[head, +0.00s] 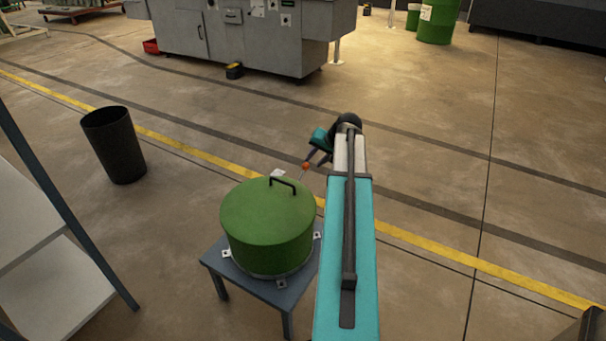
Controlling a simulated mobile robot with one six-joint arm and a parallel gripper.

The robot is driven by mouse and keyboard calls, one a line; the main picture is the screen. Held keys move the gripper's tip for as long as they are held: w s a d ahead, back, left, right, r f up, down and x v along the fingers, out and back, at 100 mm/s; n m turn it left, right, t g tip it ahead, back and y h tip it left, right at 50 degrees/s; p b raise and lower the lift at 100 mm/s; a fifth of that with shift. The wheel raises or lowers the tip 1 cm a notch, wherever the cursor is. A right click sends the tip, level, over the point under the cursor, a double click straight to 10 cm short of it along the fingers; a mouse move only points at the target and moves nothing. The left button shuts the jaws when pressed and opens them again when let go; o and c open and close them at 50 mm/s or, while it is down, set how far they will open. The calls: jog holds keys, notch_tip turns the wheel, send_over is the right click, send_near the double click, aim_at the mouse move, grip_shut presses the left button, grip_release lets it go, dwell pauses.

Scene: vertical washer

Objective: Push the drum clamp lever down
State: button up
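A green drum (268,222) with a black handle (283,182) on its lid stands on a small blue-grey table. At its far right edge a thin lever rises, tilted up, with an orange-red knob (306,166) at its top. My gripper (313,161) is just above and to the right of the knob, its dark fingers pointing down toward it. The fingers look spread apart, with the knob close to their tips. I cannot tell whether they touch it. The lever's base is mostly hidden behind the drum, near a small white plate (277,173).
The small table (218,260) has white brackets around the drum. A black bin (113,145) stands at the left, and a shelf (45,280) at the near left. A grey machine (240,40) is at the back.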

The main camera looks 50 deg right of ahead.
aim_at(303, 171)
jog(key=b+x, duration=0.3)
jog(key=x, duration=1)
jog(key=shift+d+f, duration=0.1)
jog(key=shift+f, duration=0.15)
grip_shut()
